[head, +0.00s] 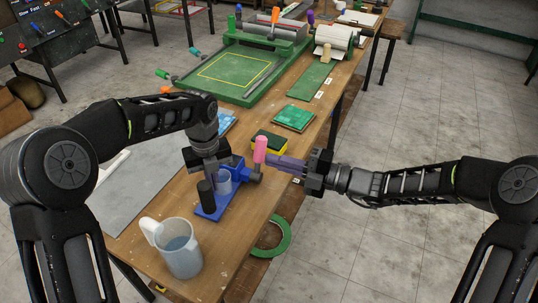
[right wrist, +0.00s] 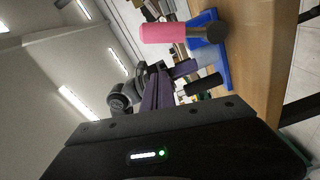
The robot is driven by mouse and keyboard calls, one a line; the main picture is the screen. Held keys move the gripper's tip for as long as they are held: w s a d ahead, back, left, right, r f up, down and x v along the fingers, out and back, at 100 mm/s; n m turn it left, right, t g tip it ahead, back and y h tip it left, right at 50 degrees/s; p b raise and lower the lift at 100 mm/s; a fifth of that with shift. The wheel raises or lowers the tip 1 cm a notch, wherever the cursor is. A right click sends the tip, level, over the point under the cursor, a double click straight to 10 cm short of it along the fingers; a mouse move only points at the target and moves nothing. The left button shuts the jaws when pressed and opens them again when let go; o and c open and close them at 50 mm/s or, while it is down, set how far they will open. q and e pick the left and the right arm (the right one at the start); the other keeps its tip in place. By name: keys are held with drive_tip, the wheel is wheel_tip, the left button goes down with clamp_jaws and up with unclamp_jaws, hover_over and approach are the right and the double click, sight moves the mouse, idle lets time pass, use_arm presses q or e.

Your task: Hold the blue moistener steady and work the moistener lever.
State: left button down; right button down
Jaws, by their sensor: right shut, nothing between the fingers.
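The blue moistener (head: 209,212) stands on the wooden table, with a dark upright cylinder at its front. Its lever has a pink handle (head: 260,150), standing up at the moistener's right side; the pink handle also shows in the right wrist view (right wrist: 162,33), near the blue body (right wrist: 207,62). My left gripper (head: 213,172) points down over the moistener's back part; its fingers are mostly hidden, so its grip is unclear. My right gripper (head: 272,160) is shut and empty, its purple fingers pointing left with tips close beside the pink handle. I cannot tell whether they touch it.
A pitcher (head: 179,250) stands at the table's near end, in front of the moistener. A yellow and black sponge (head: 268,141) and a green tile sheet (head: 294,118) lie behind. A grey board (head: 125,200) lies left.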

use_arm(q)
drive_tip(key=shift+d, duration=0.1)
use_arm(e)
drive_tip(key=v, duration=0.7)
drive_tip(key=shift+d, duration=0.3)
use_arm(q)
drive_tip(key=c, duration=2.1)
unclamp_jaws()
use_arm(e)
drive_tip(key=shift+s, duration=0.1)
use_arm(q)
drive_tip(key=o, duration=0.5)
drive_tip(key=shift+r, duration=0.1)
wheel_tip(320, 180, up, 12)
